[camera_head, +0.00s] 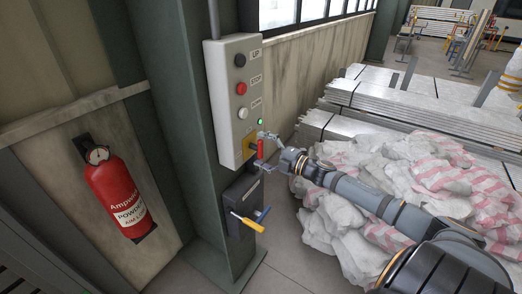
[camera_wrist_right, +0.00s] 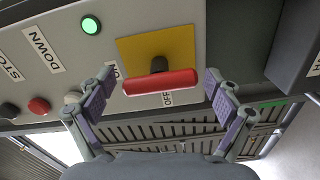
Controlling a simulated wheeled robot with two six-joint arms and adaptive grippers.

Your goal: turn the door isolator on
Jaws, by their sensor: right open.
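The door isolator is a red handle (camera_head: 260,149) on a yellow plate (camera_head: 249,142), low on the grey control box (camera_head: 226,85). In the right wrist view the red handle (camera_wrist_right: 160,82) lies crosswise in front of the yellow plate (camera_wrist_right: 138,48). An OFF label (camera_wrist_right: 167,98) shows just below it, and an ON label (camera_wrist_right: 113,70) is partly hidden by a finger. My right gripper (camera_head: 270,148) is at the handle; in its wrist view the open fingers (camera_wrist_right: 160,88) stand either side of the handle's ends, apparently apart from it. My left gripper is out of view.
A green lamp (camera_head: 261,122) glows above the isolator, beneath several push buttons. A dark holder (camera_head: 240,190) with yellow- and blue-handled tools hangs below. A fire extinguisher (camera_head: 120,195) is at left. White bags (camera_head: 345,215) and stacked panels (camera_head: 420,105) fill the right.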

